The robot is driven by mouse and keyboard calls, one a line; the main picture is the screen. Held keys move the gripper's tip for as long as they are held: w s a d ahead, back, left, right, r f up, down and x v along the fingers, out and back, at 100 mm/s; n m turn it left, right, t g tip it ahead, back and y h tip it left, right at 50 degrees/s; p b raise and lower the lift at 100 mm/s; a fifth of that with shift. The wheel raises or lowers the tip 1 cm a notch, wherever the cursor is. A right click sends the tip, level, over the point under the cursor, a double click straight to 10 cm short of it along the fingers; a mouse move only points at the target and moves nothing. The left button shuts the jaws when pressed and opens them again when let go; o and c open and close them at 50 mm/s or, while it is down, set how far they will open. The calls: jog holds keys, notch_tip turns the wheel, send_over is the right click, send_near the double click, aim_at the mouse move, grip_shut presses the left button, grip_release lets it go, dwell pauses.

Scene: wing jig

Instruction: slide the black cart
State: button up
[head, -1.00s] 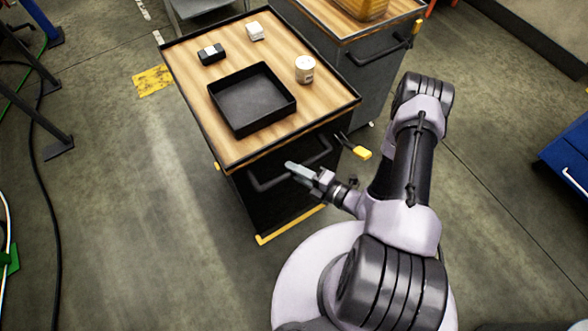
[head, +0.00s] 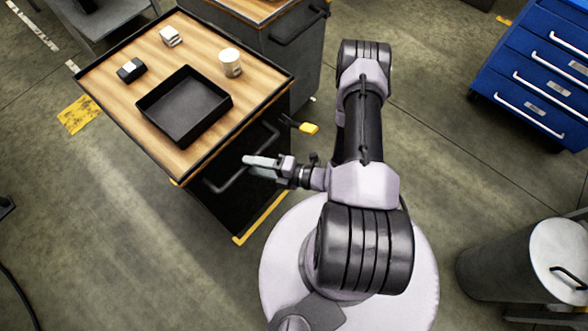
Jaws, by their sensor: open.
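The black cart (head: 243,213) stands ahead of my base, left of centre in the head view. It has a wooden top with a dark rim and a black bar handle (head: 232,178) on the side facing me. My gripper (head: 250,160) is at the handle's right part, with its fingers pointing left over the bar. The jaws are open. I cannot tell whether the fingers touch the bar or whether it lies between them.
On the cart top are a black tray (head: 184,105), a white cup (head: 230,63), a small black box (head: 131,70) and a white block (head: 171,36). A yellow-tipped lever (head: 308,128) sticks out on the right. A grey cart stands behind. Blue drawers (head: 535,80) and a grey bin (head: 520,262) stand right.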

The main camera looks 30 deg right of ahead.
jog(key=p+v, duration=0.2)
jog(key=v, duration=1.3)
jog(key=shift+s+d, duration=0.15)
jog(key=shift+s, duration=0.15)
jog(key=shift+r, duration=0.15)
jog(key=w+a+r+n+g+h+b, duration=0.1)
jog(key=w+a+r+n+g, duration=0.1)
jog(key=r+n+g, duration=0.75)
jog(key=w+a+r+n+g+b, duration=0.15)
jog(key=r+n, duration=0.55)
jog(key=n, duration=0.7)
jog(key=s+a+r+n+t+h+b, duration=0.1)
jog(key=s+a+r+n+t+h, duration=0.1)
jog(key=r+n, duration=0.6)
jog(key=s+a+r+n+t+h+b, duration=0.1)
jog(key=a+r+n+h, duration=0.4)
jog(key=n, duration=0.6)
notch_tip(320, 180, up, 3)
jog(key=shift+s+a+r+t, duration=0.2)
jog(key=shift+s+a+t, duration=0.4)
jog(key=shift+a, duration=0.6)
jog(key=shift+w, duration=0.15)
